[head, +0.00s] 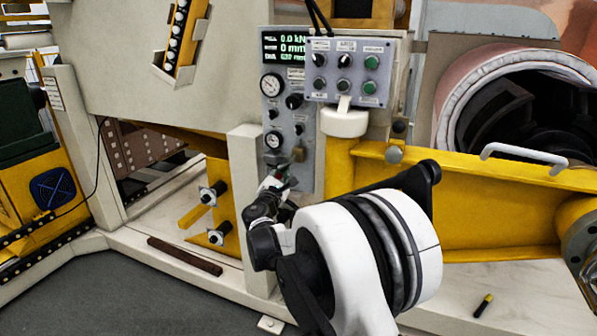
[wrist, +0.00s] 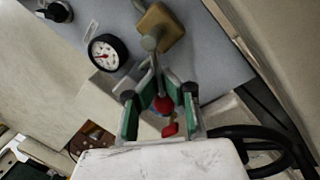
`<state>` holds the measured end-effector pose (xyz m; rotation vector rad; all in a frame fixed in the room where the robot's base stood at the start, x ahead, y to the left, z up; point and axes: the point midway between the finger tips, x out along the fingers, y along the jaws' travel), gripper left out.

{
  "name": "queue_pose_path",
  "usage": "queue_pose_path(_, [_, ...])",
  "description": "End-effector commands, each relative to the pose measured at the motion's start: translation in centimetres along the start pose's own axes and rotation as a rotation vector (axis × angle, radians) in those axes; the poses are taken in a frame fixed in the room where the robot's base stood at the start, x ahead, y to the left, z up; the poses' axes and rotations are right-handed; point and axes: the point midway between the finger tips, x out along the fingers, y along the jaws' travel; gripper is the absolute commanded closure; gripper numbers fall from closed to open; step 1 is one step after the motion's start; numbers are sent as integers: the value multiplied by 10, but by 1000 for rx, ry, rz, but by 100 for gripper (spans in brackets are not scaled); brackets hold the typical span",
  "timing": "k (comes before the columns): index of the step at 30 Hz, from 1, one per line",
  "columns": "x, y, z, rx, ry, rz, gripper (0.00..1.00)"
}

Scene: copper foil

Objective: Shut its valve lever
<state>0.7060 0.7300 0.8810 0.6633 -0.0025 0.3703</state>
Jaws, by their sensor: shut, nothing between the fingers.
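My gripper (wrist: 155,76) is in front of the lower part of the grey control panel, with its green-lined fingers drawn together and empty. It also shows in the head view (head: 279,176), small and partly hidden by my own wrist. A tan, brass-like block (wrist: 163,30) sits on the panel just beyond the fingertips. A grey rod with a rounded end (wrist: 149,43) stands in front of this block, close to the fingertips; I cannot tell whether they touch. Red parts (wrist: 162,104) show between the fingers; I cannot tell whether they belong to the valve. Which part is the valve lever is unclear.
A round gauge (wrist: 106,52) is left of the fingers on the panel. The grey control panel (head: 308,176) also carries dials and a button box (head: 345,70) above. A white post (head: 247,190) stands left of the panel, and a yellow beam (head: 480,205) runs right.

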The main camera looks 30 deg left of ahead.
Motion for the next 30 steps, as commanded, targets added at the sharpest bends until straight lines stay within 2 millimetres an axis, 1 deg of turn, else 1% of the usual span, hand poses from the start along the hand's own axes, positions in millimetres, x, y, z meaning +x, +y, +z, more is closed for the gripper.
queue_pose_path(11, [-1, 1, -1, 3, 0, 1, 99])
queue_pose_path(15, [-1, 1, -1, 2, 0, 1, 80])
queue_pose_path(17, [-1, 1, -1, 2, 0, 1, 73])
queue_pose_path(26, [-2, 1, -1, 2, 0, 1, 73])
queue_pose_path(29, [-10, 2, 0, 2, 0, 1, 73])
queue_pose_path(30, [-15, 1, -1, 2, 0, 1, 73])
